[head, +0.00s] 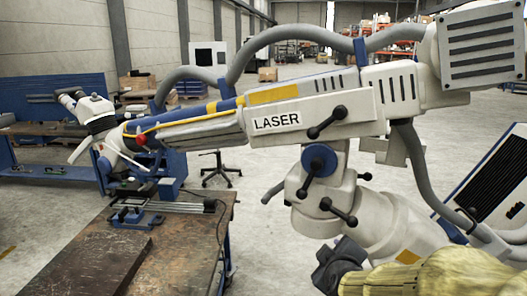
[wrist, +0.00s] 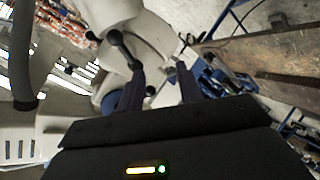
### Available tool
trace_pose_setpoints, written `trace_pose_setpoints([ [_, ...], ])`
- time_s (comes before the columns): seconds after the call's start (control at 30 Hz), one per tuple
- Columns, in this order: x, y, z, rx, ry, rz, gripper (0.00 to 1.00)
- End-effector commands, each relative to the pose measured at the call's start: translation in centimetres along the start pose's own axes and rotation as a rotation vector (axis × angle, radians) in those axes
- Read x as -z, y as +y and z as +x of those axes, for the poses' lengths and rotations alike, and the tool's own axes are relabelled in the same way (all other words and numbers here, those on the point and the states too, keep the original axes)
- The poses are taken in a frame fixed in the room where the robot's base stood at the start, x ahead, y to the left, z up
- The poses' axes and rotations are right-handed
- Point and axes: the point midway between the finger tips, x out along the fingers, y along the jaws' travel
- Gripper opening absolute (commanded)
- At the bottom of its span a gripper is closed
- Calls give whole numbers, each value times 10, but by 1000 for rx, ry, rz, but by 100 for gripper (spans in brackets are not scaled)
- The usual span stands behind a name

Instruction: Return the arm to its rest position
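The white microscope arm (head: 400,92), marked LASER, stretches across the head view, its tool end (head: 115,150) reaching left over the workbench. Black ball-ended levers sit on it: one on the long beam (head: 327,122), one at the blue joint (head: 307,178) and one lower on the white joint housing (head: 340,212). My gripper (head: 340,265) is dark and sits just below this lower lever, apparently apart from it. In the wrist view, my gripper (wrist: 160,72) has its two fingers spread. A black ball-ended lever (wrist: 120,48) shows by the left fingertip; whether they touch is unclear.
A brown-topped workbench (head: 80,265) with a blue vise (head: 135,215) stands at left. A thick grey hose (head: 240,65) loops above the arm. A dark-vented white panel (head: 490,180) is at right. Open concrete floor lies behind.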

Motion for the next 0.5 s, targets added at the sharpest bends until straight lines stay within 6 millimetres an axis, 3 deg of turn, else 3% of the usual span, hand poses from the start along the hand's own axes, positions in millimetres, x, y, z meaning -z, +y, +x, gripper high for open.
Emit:
trace_pose_setpoints([
  [0.27,-30,-68,0,292,-163,312,36],
  [0.5,-69,-114,-18,449,-443,566,36],
])
